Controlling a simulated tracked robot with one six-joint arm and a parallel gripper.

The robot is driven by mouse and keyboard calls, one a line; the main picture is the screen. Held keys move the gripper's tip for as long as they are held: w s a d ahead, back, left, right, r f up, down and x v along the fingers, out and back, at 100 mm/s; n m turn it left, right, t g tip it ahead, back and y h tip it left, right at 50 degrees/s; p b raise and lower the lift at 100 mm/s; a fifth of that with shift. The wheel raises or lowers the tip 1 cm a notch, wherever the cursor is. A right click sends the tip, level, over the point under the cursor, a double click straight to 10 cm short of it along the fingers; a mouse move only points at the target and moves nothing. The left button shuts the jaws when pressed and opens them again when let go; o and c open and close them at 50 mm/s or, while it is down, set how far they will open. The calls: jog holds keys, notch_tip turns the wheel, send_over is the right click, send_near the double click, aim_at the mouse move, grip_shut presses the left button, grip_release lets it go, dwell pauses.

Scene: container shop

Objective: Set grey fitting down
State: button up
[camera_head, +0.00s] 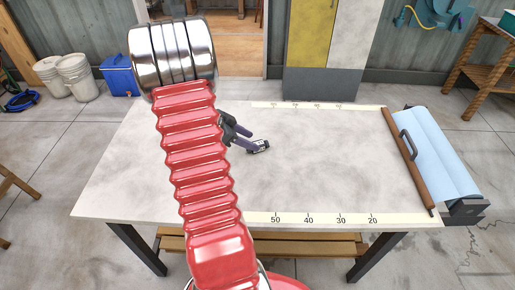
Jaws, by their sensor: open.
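My gripper (252,141) is at the middle-left of the pale worktable (330,160), just right of my red arm. Its two dark fingers are spread apart. A small dark-and-light piece (259,146), which may be the grey fitting, shows at the tip of the lower finger. It appears to be on or just above the tabletop. It is too small to tell whether it touches the finger. My arm hides part of the table to the left of the gripper.
A wooden roller bar (410,160) and a light blue sheet roll (438,155) lie at the table's right end. Number scales run along the front and back edges. The table's middle and right are clear. A blue box (119,76) and white buckets (75,75) stand behind.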

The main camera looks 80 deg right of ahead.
aim_at(257, 143)
jog(key=shift+x, duration=2.6)
jog(key=shift+w, duration=0.1)
jog(key=shift+c, duration=0.2)
grip_shut()
jog(key=shift+r, duration=5)
